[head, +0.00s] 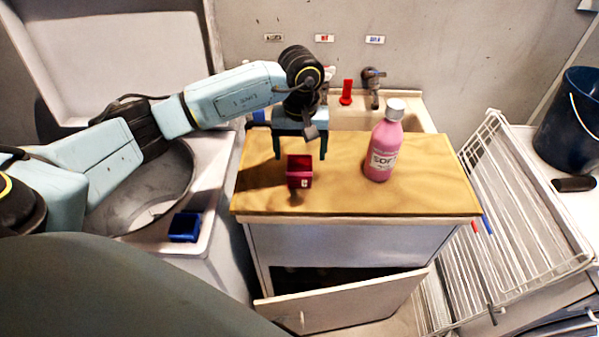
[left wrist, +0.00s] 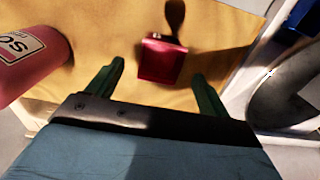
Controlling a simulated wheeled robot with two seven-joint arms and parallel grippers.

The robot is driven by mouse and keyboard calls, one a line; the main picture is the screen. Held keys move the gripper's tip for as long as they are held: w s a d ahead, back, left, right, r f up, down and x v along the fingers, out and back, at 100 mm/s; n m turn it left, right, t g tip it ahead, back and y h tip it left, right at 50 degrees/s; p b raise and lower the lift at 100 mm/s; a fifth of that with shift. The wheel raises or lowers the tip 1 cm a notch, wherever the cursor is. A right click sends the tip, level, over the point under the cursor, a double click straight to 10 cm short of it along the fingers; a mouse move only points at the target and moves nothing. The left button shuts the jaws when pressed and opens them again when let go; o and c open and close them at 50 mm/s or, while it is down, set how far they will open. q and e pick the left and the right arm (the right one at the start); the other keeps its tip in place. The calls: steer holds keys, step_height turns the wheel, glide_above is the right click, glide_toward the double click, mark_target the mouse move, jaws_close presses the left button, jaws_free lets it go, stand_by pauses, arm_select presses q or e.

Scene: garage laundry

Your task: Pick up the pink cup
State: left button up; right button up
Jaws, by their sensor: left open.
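The pink cup (head: 299,178) is a small, square, dark pink-red cup with a pale mark on its front. It stands on the wooden top (head: 430,195) of the cabinet. My left gripper (head: 300,151) is open and empty, pointing down at the cup, with one finger to each side of it in the head view. In the left wrist view the cup (left wrist: 160,62) lies beyond and between the two green fingertips (left wrist: 159,70), with no contact visible. My right gripper is not in view.
A pink detergent bottle (head: 383,150) stands right of the cup; it also shows in the left wrist view (left wrist: 28,55). A blue cup (head: 185,227) sits on the washer at left. A white drying rack (head: 520,215) is at right. The cabinet door (head: 340,302) hangs open.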

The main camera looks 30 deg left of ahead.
mark_target(299, 173)
arm_select(q)
steer(key=f+p, duration=0.1)
steer(key=f, duration=0.6)
steer(key=shift+s+f, duration=0.2)
steer(key=shift+c, duration=0.3)
steer(key=c, duration=1)
